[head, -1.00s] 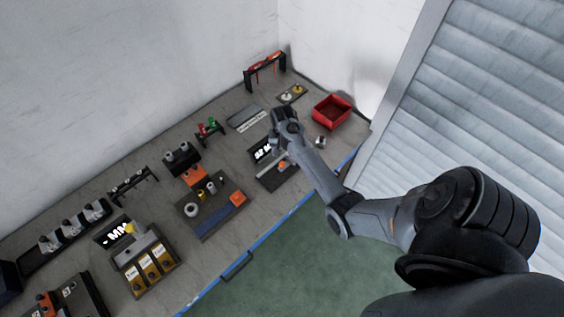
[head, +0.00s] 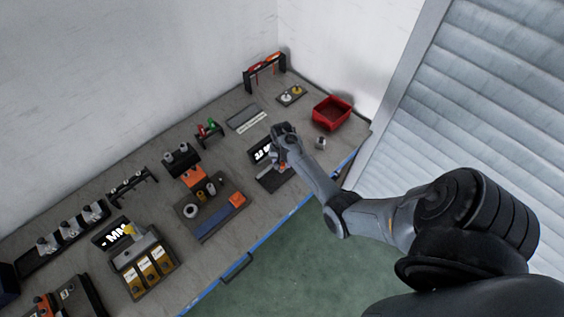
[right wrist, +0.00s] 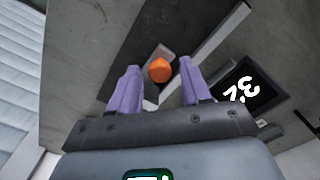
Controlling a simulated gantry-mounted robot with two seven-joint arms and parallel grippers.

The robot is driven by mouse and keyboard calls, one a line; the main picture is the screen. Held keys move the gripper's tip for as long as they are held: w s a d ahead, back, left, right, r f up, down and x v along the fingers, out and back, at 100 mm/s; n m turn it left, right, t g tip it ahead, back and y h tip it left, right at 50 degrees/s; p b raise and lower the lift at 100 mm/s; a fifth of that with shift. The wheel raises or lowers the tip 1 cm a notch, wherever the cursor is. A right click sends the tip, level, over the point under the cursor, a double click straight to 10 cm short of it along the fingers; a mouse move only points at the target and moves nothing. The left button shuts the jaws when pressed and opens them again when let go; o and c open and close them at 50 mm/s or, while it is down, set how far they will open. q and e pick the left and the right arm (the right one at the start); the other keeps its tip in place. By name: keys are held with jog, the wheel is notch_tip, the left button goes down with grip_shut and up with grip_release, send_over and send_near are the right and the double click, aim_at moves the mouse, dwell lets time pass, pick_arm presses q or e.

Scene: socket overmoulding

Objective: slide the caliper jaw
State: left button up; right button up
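The caliper is a dark flat plate (head: 272,180) near the front edge of the bench, partly covered by my right gripper (head: 282,160) in the head view. A small display (head: 262,149) stands behind it; the display also shows in the right wrist view (right wrist: 250,88) with white digits. In the right wrist view, the jaw's orange knob (right wrist: 159,70) sits on a grey block on the dark rail. My right gripper (right wrist: 159,78) is open, with one purple finger on each side of the knob; a gap shows on both sides. My left gripper is out of view.
A red bin (head: 332,113) stands to the right and a small grey piece (head: 320,143) lies near it. A grey plate (head: 243,116) lies behind the display. A fixture board (head: 212,213) with an orange block stands to the left. The blue-edged bench front is close by.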

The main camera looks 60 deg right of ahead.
grip_shut()
jog(key=shift+w+a+r+p, duration=0.15)
jog(key=shift+w+a+p, duration=0.05)
jog(key=shift+a+p, duration=0.35)
jog(key=shift+w+a+r+p, duration=0.15)
jog(key=shift+a+p, duration=0.25)
jog(key=shift+a, duration=0.25)
jog(key=shift+w+a+f, duration=0.1)
jog(key=shift+a+f, duration=0.1)
jog(key=shift+a, duration=0.15)
jog(key=shift+c, duration=1.4)
grip_release()
jog(key=o, duration=0.5)
jog(key=shift+a+f, duration=0.1)
